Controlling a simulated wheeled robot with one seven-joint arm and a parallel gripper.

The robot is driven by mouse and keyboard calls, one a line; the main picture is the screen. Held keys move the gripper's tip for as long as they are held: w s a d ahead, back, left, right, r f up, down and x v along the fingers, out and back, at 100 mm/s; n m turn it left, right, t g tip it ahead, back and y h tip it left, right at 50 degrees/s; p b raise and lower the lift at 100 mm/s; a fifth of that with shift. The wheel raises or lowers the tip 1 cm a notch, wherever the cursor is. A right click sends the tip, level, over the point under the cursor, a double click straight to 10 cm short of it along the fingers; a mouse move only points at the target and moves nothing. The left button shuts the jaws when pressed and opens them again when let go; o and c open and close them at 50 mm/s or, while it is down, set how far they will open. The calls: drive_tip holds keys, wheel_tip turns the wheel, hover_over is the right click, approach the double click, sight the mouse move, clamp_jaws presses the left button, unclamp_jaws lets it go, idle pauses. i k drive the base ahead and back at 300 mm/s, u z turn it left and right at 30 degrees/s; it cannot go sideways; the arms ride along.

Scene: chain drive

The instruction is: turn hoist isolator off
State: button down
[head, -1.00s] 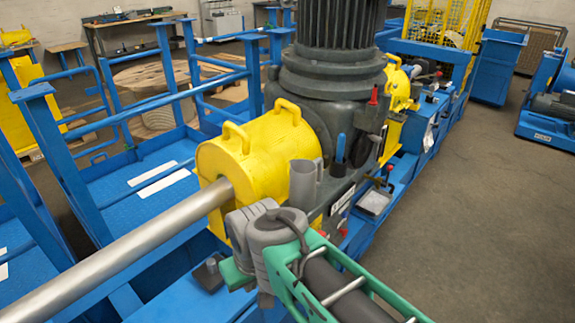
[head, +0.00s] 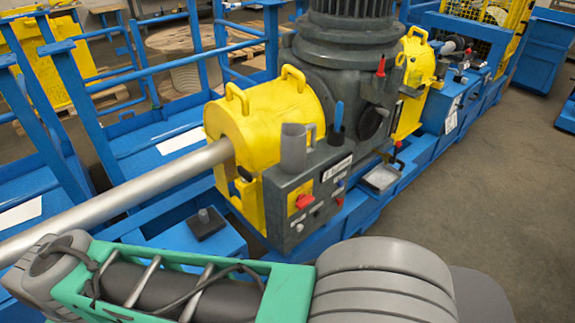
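A grey control box (head: 310,205) sits at the base of the large grey motor. On its front is a red switch handle on a yellow plate (head: 303,201), which looks like the isolator; its label is too small to read. The handle's exact setting is hard to tell. Small red and blue controls sit beside and below it. My green and grey arm crosses the bottom of the head view, in front of and below the box. My gripper's fingers are not in view, and the arm does not cover the red switch.
A yellow guard (head: 265,112) covers a steel shaft (head: 120,200) left of the box. A grey cup (head: 294,148) and a blue-handled item (head: 338,118) stand on top. A small tray (head: 382,178) is at right. Blue railings are on the left; open floor (head: 500,190) lies right.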

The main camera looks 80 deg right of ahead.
sight(303, 200)
drive_tip(key=u, duration=0.15)
drive_tip(key=k, duration=1.25)
drive_tip(key=z, duration=1.75)
drive_tip(key=k, duration=0.15)
drive_tip(key=u, duration=1.5)
